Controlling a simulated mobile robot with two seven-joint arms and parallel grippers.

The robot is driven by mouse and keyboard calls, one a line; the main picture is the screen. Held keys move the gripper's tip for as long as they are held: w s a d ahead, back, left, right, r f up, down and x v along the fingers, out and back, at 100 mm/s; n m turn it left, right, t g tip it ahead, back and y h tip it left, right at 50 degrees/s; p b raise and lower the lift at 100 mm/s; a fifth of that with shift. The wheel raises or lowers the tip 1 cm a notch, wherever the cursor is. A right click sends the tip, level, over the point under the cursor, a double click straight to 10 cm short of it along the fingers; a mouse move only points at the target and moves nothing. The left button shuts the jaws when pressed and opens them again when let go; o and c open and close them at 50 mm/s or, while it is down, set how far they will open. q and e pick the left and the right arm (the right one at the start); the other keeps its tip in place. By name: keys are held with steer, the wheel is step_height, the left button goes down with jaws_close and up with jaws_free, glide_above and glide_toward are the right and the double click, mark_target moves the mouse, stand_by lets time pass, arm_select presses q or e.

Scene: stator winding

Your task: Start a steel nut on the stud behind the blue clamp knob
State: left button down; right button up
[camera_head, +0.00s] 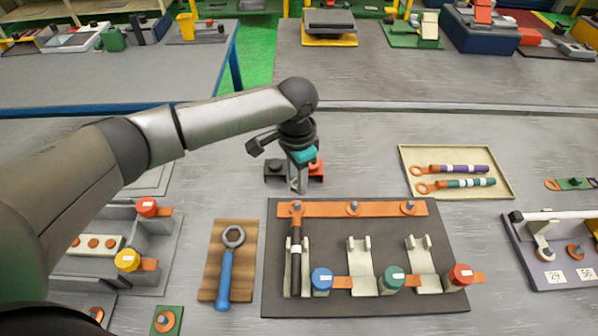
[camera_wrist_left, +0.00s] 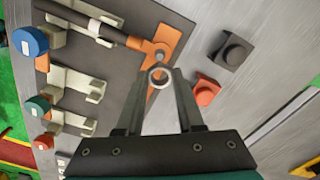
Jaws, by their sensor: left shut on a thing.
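The blue clamp knob (camera_head: 321,280) is at the front left of the dark fixture plate (camera_head: 330,230); it also shows in the left wrist view (camera_wrist_left: 30,42). Behind it, a dark rod with an orange lug lies in the left bracket and reaches the orange strip. A stud (camera_wrist_left: 160,57) stands at that end of the strip. My left gripper (camera_head: 298,188) points down just behind this end, above the surface. In the left wrist view its fingers (camera_wrist_left: 160,88) are shut on a pale ring-shaped steel nut (camera_wrist_left: 160,77). The nut looks close to the stud but apart from it.
A black block (camera_head: 274,171) and a red block (camera_head: 316,170) stand beside the gripper. Green (camera_head: 391,279) and red (camera_head: 461,275) knobs share the plate. A blue-handled wrench (camera_head: 225,268) lies left, a tray (camera_head: 408,155) right. The grey table behind is mostly clear.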

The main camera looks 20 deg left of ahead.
mark_target(297, 205)
arm_select(q)
steer(key=shift+s+f, duration=0.1)
steer(key=shift+f, duration=0.25)
steer(key=shift+f+b, duration=0.3)
steer(key=shift+b, duration=0.3)
step_height(297, 205, down, 3)
steer(key=b, duration=0.4)
steer(key=shift+f, duration=0.95)
arm_select(e)
steer(key=shift+w+d+f, duration=0.1)
steer(key=shift+f, duration=1.4)
steer(key=shift+w+f, duration=0.1)
steer(key=shift+f, duration=1.35)
arm_select(q)
steer(key=shift+p, duration=0.9)
arm_select(e)
steer(key=shift+s+r, duration=0.15)
steer(key=shift+r, duration=0.9)
arm_select(q)
steer(key=shift+f+p, duration=0.35)
steer(key=shift+f, duration=0.35)
arm_select(e)
steer(key=shift+r, duration=0.4)
arm_select(q)
steer(key=shift+p, duration=0.35)
arm_select(e)
steer(key=shift+r, duration=0.3)
arm_select(q)
steer(key=shift+s+f, duration=0.1)
steer(key=shift+f, duration=0.1)
